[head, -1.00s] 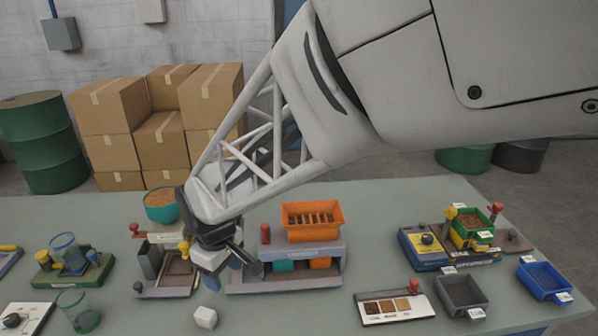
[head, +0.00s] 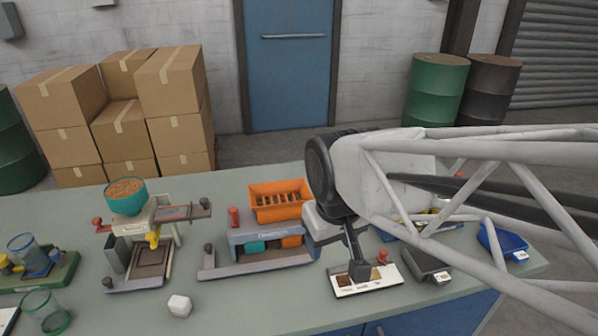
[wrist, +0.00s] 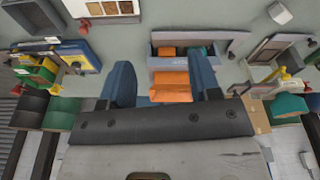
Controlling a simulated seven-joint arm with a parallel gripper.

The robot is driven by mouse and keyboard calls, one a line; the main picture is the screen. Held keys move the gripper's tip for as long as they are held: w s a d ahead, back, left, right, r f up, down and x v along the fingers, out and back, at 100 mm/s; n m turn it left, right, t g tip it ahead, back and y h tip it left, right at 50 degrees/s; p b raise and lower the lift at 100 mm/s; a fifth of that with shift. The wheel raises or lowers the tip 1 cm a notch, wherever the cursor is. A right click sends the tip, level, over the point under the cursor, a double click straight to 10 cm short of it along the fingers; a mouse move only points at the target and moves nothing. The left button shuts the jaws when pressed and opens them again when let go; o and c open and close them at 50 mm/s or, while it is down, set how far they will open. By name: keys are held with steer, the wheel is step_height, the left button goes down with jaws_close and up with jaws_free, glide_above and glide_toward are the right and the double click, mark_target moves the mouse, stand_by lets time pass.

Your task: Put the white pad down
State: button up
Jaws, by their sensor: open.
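The white pad (head: 179,305) looks like a small block with rounded edges. It rests on the green-grey table near its front edge, in front of the orange-topped machine and to its left. In the wrist view the pad (wrist: 280,12) shows at the top right. My gripper (head: 315,250) is well to the right of the pad and apart from it, above the table. In the wrist view my gripper (wrist: 163,72) has its two blue fingers spread, with nothing between them. In the head view the fingers are partly hidden by my wrist.
The orange-topped machine (head: 281,201) is just left of my gripper. A sample card (head: 378,280) and a grey bin (head: 428,262) lie below and right. A filler with a teal bowl (head: 126,204) and a green cup (head: 45,312) stand left. Table around the pad is clear.

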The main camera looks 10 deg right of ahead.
steer(key=s+d, duration=0.1)
steer(key=s+d+m, duration=0.2)
steer(key=s, duration=0.1)
steer(key=shift+s+d+r, duration=0.1)
steer(key=shift+d+r, duration=0.2)
steer(key=shift+d, duration=0.1)
steer(key=shift+o, duration=0.4)
stand_by(0.8)
steer(key=shift+a, duration=0.1)
steer(key=n+g, duration=0.2)
steer(key=n, duration=1.2)
glide_above(178, 301)
step_height(178, 301, down, 16)
steer(key=shift+f, duration=0.1)
